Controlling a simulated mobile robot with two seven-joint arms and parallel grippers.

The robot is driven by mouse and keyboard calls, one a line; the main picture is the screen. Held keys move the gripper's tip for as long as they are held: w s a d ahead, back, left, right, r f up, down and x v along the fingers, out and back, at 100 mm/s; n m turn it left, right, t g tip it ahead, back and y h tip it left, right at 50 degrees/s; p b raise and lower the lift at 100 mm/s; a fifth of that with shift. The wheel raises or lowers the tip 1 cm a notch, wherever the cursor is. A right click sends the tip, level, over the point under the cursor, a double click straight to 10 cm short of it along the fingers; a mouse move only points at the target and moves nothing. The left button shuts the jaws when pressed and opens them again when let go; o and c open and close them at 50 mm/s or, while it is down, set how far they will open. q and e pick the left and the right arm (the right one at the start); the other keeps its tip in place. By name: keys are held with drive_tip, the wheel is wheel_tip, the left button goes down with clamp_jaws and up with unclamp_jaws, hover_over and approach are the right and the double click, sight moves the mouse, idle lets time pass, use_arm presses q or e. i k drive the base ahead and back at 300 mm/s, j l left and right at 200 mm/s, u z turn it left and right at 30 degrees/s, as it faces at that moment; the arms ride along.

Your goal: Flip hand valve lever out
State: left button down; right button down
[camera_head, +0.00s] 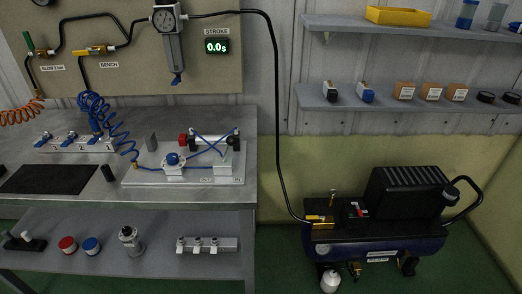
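Neither of my grippers is in view. I cannot tell for certain which part is the hand valve. A white valve body with a blue knob (172,159) sits on the light mounting plate (225,181) on the bench. A brass valve with a yellow lever (97,51) is on the wall panel above the "BENCH" label. Another brass valve with a green lever (29,43) is at the panel's upper left; its lever points up and to the left. A manifold with several blue levers (70,138) stands at the back left of the bench.
The grey bench (215,118) has a black mat (48,179) at left. Coiled blue hose (95,108) hangs in front of the panel. A lower shelf (150,265) holds loose parts. A compressor (375,230) stands on the floor at right, below two wall shelves (430,108).

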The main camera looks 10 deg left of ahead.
sight(231, 140)
drive_tip(key=i+l, duration=0.1)
drive_tip(key=l, duration=1.35)
